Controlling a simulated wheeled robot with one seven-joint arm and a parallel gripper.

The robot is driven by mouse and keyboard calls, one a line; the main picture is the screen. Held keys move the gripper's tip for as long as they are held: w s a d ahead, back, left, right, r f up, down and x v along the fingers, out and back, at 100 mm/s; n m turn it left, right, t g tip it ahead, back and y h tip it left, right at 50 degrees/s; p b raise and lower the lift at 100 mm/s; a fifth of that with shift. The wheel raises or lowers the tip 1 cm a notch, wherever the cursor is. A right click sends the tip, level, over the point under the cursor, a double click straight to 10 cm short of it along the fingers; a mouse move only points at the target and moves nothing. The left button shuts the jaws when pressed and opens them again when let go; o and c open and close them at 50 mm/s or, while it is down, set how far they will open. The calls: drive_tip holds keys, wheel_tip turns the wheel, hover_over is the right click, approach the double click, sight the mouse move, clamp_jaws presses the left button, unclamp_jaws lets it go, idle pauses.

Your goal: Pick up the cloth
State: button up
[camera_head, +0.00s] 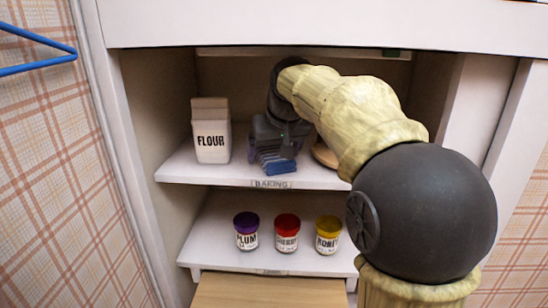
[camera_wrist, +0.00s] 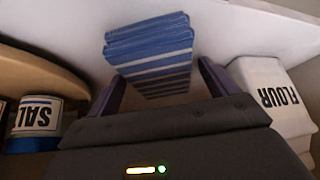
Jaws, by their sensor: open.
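The cloth (camera_head: 277,161) is a folded stack of blue and striped fabric on the upper shelf, near its front edge. In the wrist view the cloth (camera_wrist: 150,45) lies between and ahead of my two purple fingers. My gripper (camera_wrist: 161,88) is open, with one finger on each side of the cloth. In the head view my gripper (camera_head: 275,140) is over the cloth from behind and above and partly covers it. I cannot tell whether the fingers touch the cloth.
A white flour container (camera_head: 211,135) stands on the upper shelf (camera_head: 175,170) left of my gripper. A wooden round object (camera_head: 325,155) and a salt jar (camera_wrist: 38,118) are on the other side. Plum (camera_head: 246,230), red-lidded (camera_head: 287,232) and yellow-lidded (camera_head: 328,234) jars stand on the lower shelf.

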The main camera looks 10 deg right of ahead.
drive_tip(key=shift+f, duration=0.1)
idle(0.7)
drive_tip(key=c, duration=1.1)
drive_tip(key=shift+c, duration=0.3)
drive_tip(key=shift+r+p, duration=0.3)
drive_tip(key=shift+p, duration=0.1)
